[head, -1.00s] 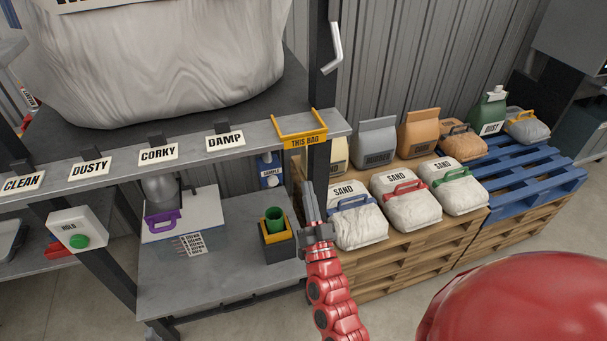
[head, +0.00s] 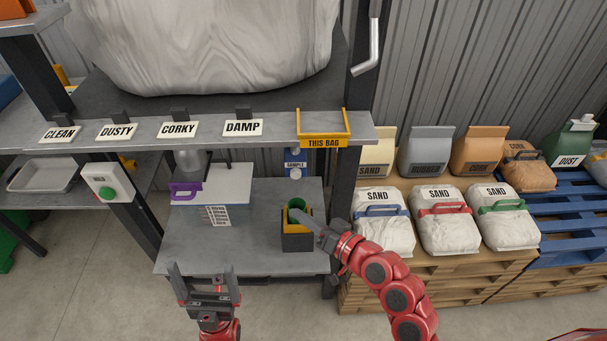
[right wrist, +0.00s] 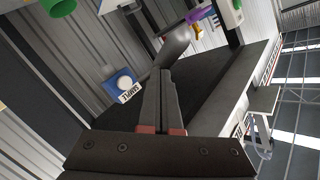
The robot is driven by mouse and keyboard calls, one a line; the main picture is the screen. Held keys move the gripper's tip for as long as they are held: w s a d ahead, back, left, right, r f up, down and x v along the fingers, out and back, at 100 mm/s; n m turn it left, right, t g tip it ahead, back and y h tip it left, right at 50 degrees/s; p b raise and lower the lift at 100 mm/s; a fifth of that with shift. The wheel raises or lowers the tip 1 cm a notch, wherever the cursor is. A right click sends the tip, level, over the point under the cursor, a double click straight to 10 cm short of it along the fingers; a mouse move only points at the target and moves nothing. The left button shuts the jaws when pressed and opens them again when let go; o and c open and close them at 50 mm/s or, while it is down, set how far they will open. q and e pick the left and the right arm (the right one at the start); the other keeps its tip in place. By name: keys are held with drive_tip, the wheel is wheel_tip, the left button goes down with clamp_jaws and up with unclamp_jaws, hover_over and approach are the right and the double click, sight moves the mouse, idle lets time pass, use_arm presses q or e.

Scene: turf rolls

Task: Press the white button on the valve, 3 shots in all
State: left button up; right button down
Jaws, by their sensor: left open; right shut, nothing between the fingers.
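The valve (head: 291,160) is a small blue block marked SAMPLE with a round white button (head: 295,173), behind the lower shelf under the THIS BAG sign. In the right wrist view the button (right wrist: 123,82) shows left of my fingertips, apart from them. My right gripper (head: 296,214) is shut and empty, its tip by the green cup (head: 297,203) in the head view; I cannot tell if they touch. The cup stands in a black and yellow holder (head: 297,243) below the valve. My left gripper (head: 203,268) is open and empty before the shelf's front edge.
Signs line the upper rail (head: 211,142). A white box with a green button (head: 106,194) hangs at left. Sand bags (head: 384,235) sit on pallets at right.

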sight(296, 174)
drive_tip(key=shift+w, duration=0.15)
drive_tip(key=w+b, duration=0.1)
drive_tip(key=w, duration=0.7)
drive_tip(key=shift+w+b, duration=0.35)
idle(1.9)
drive_tip(key=shift+w+b, duration=0.35)
drive_tip(key=shift+w, duration=0.05)
